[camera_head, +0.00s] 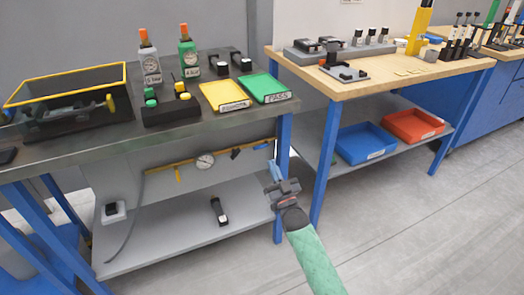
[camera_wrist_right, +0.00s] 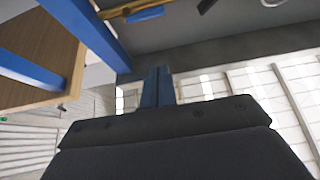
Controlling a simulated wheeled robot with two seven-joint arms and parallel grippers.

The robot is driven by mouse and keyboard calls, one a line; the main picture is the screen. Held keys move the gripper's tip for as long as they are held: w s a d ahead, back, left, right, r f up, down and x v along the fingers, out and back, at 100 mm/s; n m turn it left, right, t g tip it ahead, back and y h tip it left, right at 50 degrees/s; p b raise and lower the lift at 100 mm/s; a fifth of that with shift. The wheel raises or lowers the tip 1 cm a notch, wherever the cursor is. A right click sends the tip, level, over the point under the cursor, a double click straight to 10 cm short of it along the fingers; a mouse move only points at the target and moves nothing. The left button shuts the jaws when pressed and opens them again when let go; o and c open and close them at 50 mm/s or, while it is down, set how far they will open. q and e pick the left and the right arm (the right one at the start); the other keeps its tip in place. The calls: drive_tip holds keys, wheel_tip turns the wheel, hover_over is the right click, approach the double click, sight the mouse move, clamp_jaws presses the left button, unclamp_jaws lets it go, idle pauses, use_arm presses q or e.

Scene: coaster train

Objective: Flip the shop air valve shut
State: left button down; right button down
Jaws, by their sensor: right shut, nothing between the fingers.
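A brass-coloured air pipe (camera_head: 222,153) runs under the left bench, with a round gauge (camera_head: 205,161) on it. A yellow lever (camera_head: 178,174) hangs from the pipe left of the gauge, and a black fitting (camera_head: 236,153) sits right of it. Which part is the shop air valve is not clear. The right wrist view shows the pipe (camera_wrist_right: 118,9) with a blue piece (camera_wrist_right: 145,14) at the top edge. My right gripper (camera_head: 272,167) is shut and empty, near the pipe's right end by the bench leg. It also shows in the right wrist view (camera_wrist_right: 157,72). My left gripper is out of view.
A blue bench leg (camera_head: 284,150) stands close to my right gripper. The grey lower shelf (camera_head: 165,235) holds a black item (camera_head: 218,210) and a small box (camera_head: 114,211). A second bench with blue (camera_head: 365,143) and red (camera_head: 413,126) bins stands to the right.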

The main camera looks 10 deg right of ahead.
sight(262, 147)
drive_tip(key=shift+w+r, duration=0.1)
drive_tip(key=w+a, duration=0.1)
drive_tip(key=w, duration=0.1)
drive_tip(key=w+a+r, duration=0.1)
drive_tip(key=w, duration=0.2)
drive_tip(key=w+r, duration=0.1)
drive_tip(key=w, duration=0.2)
drive_tip(key=shift+w+a+r, duration=0.2)
drive_tip(key=shift+a+r, duration=0.05)
drive_tip(key=shift+a, duration=0.15)
drive_tip(key=shift+w+a+f, duration=0.1)
drive_tip(key=shift+w+f, duration=0.05)
drive_tip(key=shift+f, duration=0.65)
